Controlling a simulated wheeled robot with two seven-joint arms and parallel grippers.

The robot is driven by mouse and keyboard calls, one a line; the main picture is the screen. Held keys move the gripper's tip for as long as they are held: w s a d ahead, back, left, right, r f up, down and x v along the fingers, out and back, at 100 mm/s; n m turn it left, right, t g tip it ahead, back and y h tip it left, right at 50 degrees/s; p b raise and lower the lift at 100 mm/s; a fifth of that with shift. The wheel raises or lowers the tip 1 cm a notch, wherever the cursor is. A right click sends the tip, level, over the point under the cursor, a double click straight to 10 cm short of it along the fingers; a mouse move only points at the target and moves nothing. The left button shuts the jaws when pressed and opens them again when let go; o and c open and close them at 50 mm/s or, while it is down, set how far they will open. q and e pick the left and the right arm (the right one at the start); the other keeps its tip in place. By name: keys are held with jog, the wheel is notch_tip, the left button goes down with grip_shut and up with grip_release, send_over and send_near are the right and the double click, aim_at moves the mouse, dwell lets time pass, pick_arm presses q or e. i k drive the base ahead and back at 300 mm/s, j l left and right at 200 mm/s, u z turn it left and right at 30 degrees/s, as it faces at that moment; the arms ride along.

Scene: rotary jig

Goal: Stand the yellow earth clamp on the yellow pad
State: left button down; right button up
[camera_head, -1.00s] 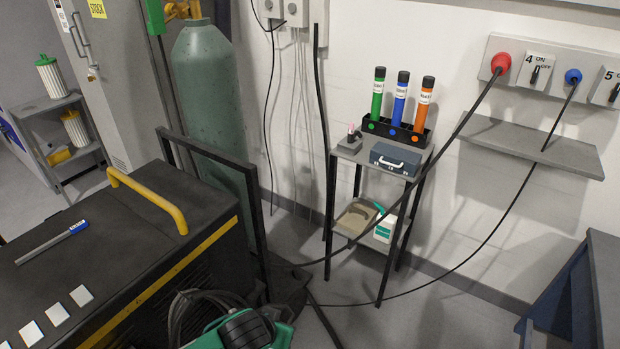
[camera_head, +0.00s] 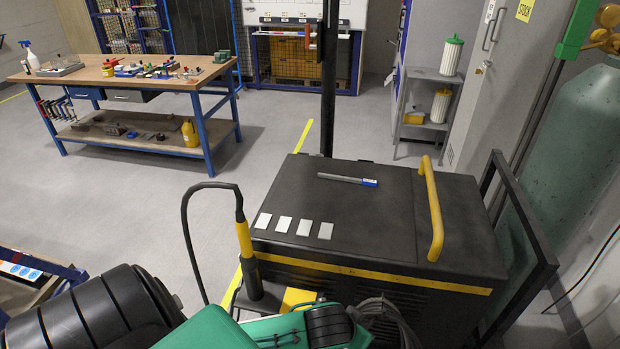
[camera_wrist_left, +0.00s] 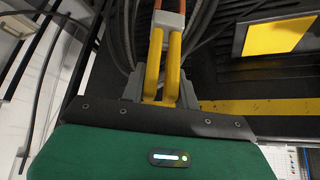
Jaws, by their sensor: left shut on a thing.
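The yellow earth clamp (camera_wrist_left: 154,70) is held in my left gripper (camera_wrist_left: 162,92), with its yellow handles between the grey jaws in the left wrist view. Orange-red parts show at its upper end, near the picture's top edge. The yellow pad (camera_wrist_left: 277,33) lies at the upper right of that view, apart from the clamp. In the head view part of the yellow pad (camera_head: 297,299) shows beside the black machine, behind my green arm. My left gripper and the clamp cannot be made out there. My right gripper is not in view.
The black machine (camera_head: 390,215) carries a pen (camera_head: 347,179), several white tags and a yellow handle (camera_head: 432,208). A yellow-and-black handle (camera_head: 245,240) with a looping cable stands at its left corner. Coiled black cable (camera_head: 385,318) hangs in front. A workbench (camera_head: 150,80) stands far left.

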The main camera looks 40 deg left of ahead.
aim_at(300, 301)
jog(key=i+l+u, duration=0.15)
jog(key=u, duration=0.35)
jog(key=i+l+u, duration=0.2)
jog(key=u, duration=0.3)
jog(key=i+l+u, duration=0.1)
jog(key=l+u, duration=0.2)
jog(key=u, duration=0.2)
jog(key=i+l+u, duration=0.2)
